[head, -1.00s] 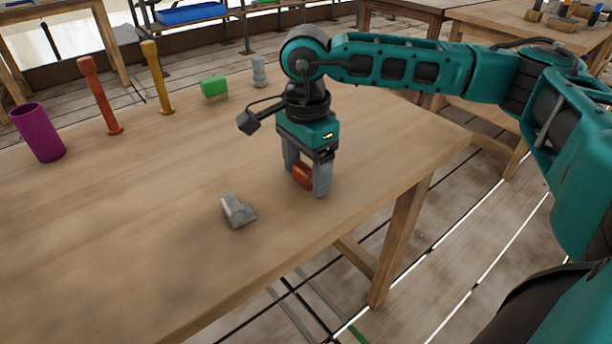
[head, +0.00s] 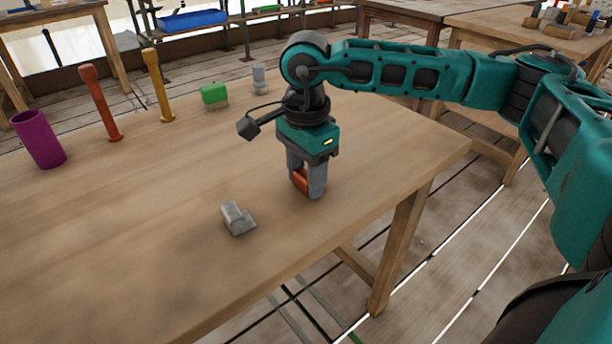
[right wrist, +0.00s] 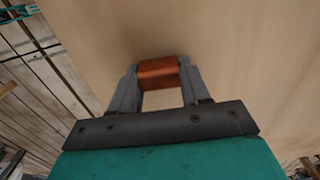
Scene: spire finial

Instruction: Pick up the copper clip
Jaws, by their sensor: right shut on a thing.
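The copper clip (head: 299,180) is a small reddish-orange piece near the right edge of the wooden table. My right gripper (head: 307,190) points down over it and is shut on it, with a grey finger on either side. In the right wrist view the copper clip (right wrist: 159,73) sits between the fingertips of the right gripper (right wrist: 160,80). Whether the clip touches the tabletop is hard to tell. My left gripper is not in view.
On the wooden table (head: 130,250), a grey metal clip (head: 237,219) lies left of my gripper. Behind stand a purple cup (head: 38,139), an orange post (head: 100,103), a yellow post (head: 157,85), a green block (head: 214,96) and a grey peg (head: 259,80). The front left tabletop is clear.

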